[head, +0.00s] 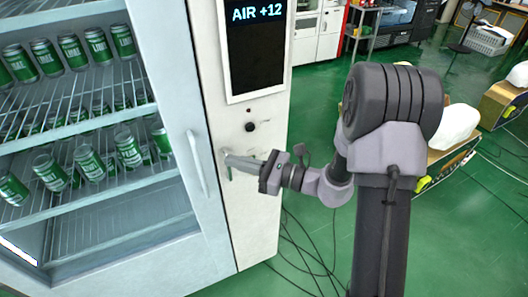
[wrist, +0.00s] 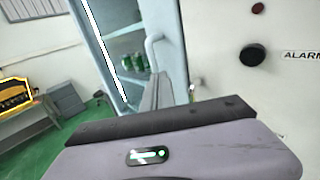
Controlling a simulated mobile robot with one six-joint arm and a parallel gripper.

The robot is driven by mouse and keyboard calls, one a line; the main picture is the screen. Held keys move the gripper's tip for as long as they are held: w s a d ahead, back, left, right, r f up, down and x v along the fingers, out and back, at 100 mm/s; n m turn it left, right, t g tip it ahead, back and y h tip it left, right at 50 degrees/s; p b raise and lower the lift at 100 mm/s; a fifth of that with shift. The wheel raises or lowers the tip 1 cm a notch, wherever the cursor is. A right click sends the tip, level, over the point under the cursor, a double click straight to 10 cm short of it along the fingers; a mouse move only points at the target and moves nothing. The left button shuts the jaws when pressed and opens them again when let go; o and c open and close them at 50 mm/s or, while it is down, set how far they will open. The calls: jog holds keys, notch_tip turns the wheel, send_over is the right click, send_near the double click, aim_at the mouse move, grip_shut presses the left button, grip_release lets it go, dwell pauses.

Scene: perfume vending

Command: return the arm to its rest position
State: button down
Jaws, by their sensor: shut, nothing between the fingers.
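My gripper (head: 229,160) is stretched out to the left, in front of the white control panel (head: 257,200) of the vending cabinet. Its fingers are shut with nothing held between them. In the wrist view, the grey fingers (wrist: 157,92) point toward the cabinet. The fingertips are close to the right of the pale door handle (head: 196,163), which also shows in the wrist view (wrist: 154,52). I cannot tell whether they touch the panel. My arm's dark upper links stand at the right in the head view.
The glass-fronted cabinet holds several green cans (head: 128,148) on wire shelves. A black knob (head: 251,127) sits under the screen (head: 258,45) reading "AIR +12". Black cables (head: 305,262) lie on the green floor below my arm. Shelving and boxes stand at the right.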

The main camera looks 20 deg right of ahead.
jog(key=s+a+n+g+h+b, duration=0.25)
jog(key=s+n+g, duration=0.35)
jog(key=s, duration=0.5)
jog(key=s+a+n+g+h+b, duration=0.1)
jog(key=s+a+n+g+h, duration=0.2)
jog(key=s+n, duration=0.6)
jog(key=s+d+r+n+t+h+b, duration=0.2)
jog(key=d+r+n+t+h, duration=0.1)
jog(key=d+n+t+h, duration=0.2)
jog(key=d+h, duration=0.2)
jog(key=d, duration=0.2)
jog(key=shift+s+d+r, duration=0.15)
jog(key=shift+s+d, duration=0.15)
